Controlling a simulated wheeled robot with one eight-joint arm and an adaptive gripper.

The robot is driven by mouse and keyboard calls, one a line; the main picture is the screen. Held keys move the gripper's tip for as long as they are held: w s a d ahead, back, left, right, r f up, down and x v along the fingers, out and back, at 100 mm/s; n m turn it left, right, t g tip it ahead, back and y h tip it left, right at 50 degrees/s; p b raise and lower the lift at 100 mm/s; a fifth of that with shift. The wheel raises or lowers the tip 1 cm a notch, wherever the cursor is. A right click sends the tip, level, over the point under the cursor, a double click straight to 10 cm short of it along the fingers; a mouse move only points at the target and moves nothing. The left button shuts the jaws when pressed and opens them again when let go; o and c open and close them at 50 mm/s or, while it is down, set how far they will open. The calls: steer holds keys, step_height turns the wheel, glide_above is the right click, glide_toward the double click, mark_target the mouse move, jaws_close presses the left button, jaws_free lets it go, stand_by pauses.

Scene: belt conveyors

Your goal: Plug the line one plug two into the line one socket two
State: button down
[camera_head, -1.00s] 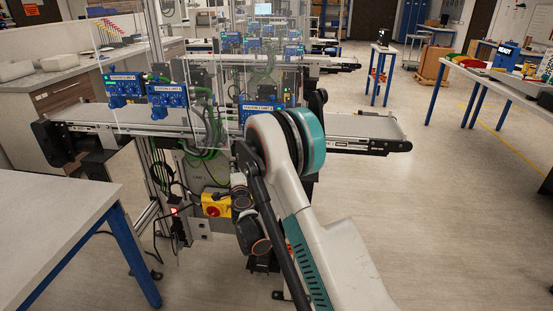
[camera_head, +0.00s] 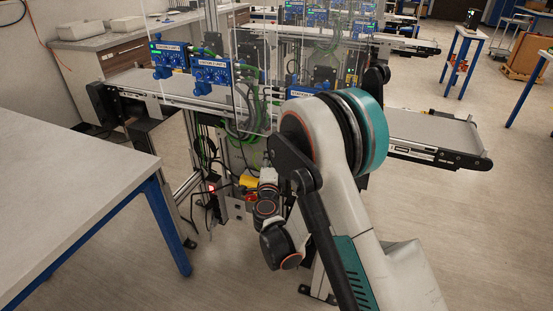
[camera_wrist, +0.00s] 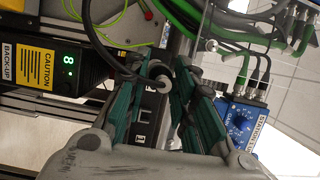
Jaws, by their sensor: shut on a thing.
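In the wrist view my gripper (camera_wrist: 162,66) has its teal fingers closed in on a plug (camera_wrist: 164,84) with a pale round end and a black cable. The cable loops away to the upper left. A black socket strip (camera_wrist: 145,118) with pale square outlines shows behind and between the fingers.
A black unit with a green "8" and a yellow caution label (camera_wrist: 36,68) is close on the left. Green cables (camera_wrist: 232,40) and a blue station box (camera_wrist: 238,125) are at right. The conveyor (camera_head: 180,95) stands ahead, a table (camera_head: 70,190) at left.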

steer(key=shift+w+d+p, duration=0.25)
steer(key=shift+w+d, duration=0.05)
steer(key=shift+w, duration=0.45)
steer(key=shift+w+d+p, duration=0.2)
steer(key=shift+w+d, duration=0.05)
steer(key=shift+w, duration=0.5)
steer(key=shift+w+d+p, duration=0.25)
steer(key=shift+w+d, duration=0.05)
steer(key=shift+w, duration=0.45)
steer(key=shift+w+d+b, duration=0.1)
steer(key=shift+w+b, duration=0.1)
steer(key=shift+b, duration=0.6)
steer(key=shift+w+d, duration=0.15)
steer(key=shift+w, duration=0.35)
stand_by(0.8)
steer(key=c, duration=1.3)
jaws_free()
